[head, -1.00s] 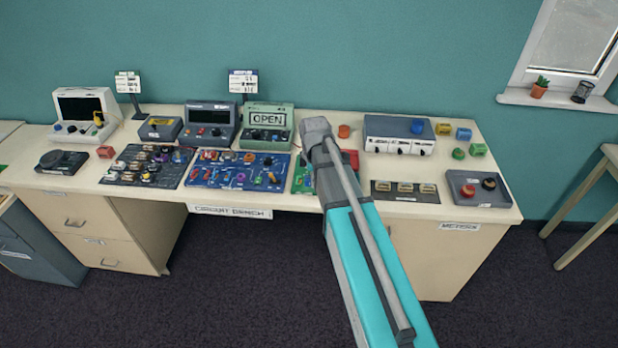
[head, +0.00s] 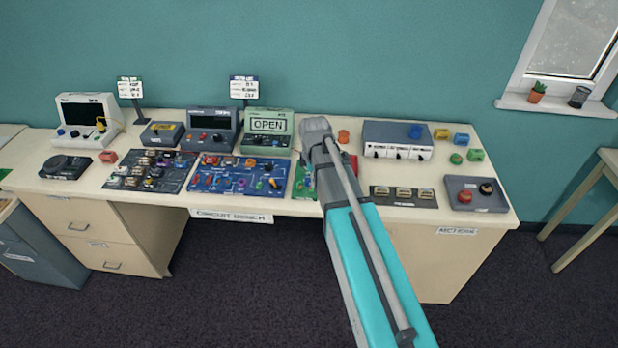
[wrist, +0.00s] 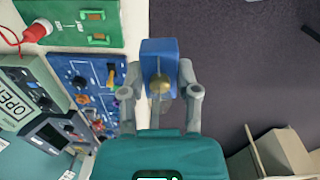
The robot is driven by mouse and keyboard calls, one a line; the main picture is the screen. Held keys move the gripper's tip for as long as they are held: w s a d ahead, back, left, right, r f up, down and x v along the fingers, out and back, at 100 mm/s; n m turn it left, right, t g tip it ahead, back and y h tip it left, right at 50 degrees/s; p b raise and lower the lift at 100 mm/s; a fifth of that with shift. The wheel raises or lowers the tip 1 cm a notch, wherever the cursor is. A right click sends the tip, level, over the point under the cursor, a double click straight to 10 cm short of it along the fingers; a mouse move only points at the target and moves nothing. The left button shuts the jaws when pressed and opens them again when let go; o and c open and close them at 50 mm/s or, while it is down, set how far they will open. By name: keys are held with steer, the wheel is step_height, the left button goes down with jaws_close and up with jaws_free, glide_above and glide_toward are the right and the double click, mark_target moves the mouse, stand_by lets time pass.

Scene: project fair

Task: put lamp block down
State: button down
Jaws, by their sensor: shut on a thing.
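My gripper (wrist: 160,95) is shut on the lamp block (wrist: 161,52), a blue block with a round brass-coloured bulb on its face, in the wrist view. One finger is on each side of it. The block shows in front of the bench's front edge and the dark floor, beside the blue circuit board (wrist: 92,75); its height above the bench is hard to tell. In the head view my arm hides both gripper and block. The blue board also shows in the head view (head: 238,182), left of my arm.
A green board (head: 305,185) lies partly behind my arm. A board with several loose parts (head: 150,172), a grey tray with two knobs (head: 478,205) and a grey-white box (head: 397,150) stand on the crowded bench. A green OPEN device (head: 267,140) stands at the back.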

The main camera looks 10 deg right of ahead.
steer(key=shift+f, duration=0.1)
steer(key=f+b, duration=0.5)
steer(key=shift+s, duration=0.2)
stand_by(0.4)
stand_by(0.7)
